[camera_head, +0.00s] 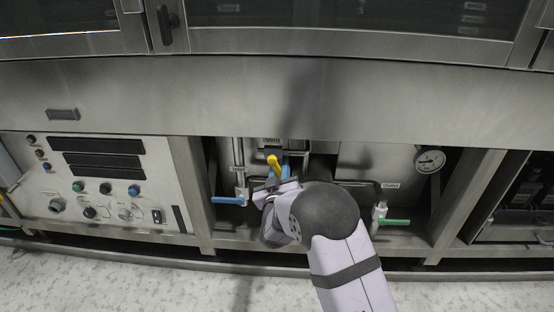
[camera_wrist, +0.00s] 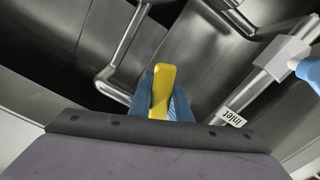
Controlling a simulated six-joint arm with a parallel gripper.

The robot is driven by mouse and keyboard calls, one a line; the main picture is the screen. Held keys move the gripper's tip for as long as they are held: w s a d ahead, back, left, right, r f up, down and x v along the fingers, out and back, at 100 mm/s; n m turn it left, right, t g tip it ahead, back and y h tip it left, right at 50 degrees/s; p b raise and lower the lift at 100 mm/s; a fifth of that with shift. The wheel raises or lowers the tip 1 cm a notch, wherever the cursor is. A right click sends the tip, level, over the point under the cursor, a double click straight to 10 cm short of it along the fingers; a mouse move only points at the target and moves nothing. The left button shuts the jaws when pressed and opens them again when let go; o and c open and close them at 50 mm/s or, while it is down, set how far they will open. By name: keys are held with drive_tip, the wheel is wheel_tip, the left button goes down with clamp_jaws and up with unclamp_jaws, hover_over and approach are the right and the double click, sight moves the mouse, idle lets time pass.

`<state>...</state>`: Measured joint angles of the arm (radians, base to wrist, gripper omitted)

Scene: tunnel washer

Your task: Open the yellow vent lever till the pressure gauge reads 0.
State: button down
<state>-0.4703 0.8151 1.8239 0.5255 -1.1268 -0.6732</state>
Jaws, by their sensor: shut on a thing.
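The yellow vent lever (camera_head: 274,164) stands in the open bay under the machine, just above my gripper (camera_head: 284,176) in the head view. In the wrist view the yellow lever (camera_wrist: 161,88) sits between the two blue fingers of my gripper (camera_wrist: 162,98), which are shut on it. Its pivot is hidden in both views.
A blue-handled valve (camera_head: 228,200) is left of my gripper, and a green-handled valve (camera_head: 394,221) is to the right. A label "Inlet" (camera_wrist: 234,118) is on a pipe close by in the wrist view. A control panel (camera_head: 98,180) is at the left. Pipes and bay posts crowd the space.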

drive_tip(key=shift+d+r+n+p, duration=0.15)
drive_tip(key=shift+d+n+p, duration=0.1)
drive_tip(key=shift+n+p, duration=0.3)
drive_tip(key=shift+d+r+n+p, duration=0.2)
drive_tip(key=shift+n+p, duration=0.15)
drive_tip(key=shift+n, duration=0.3)
drive_tip(key=c, duration=1.6)
unclamp_jaws()
drive_tip(key=shift+c, duration=0.2)
drive_tip(key=s+p, duration=0.1)
drive_tip(key=s, duration=0.6)
drive_tip(key=shift+s+p, duration=0.2)
drive_tip(key=shift+p, duration=0.15)
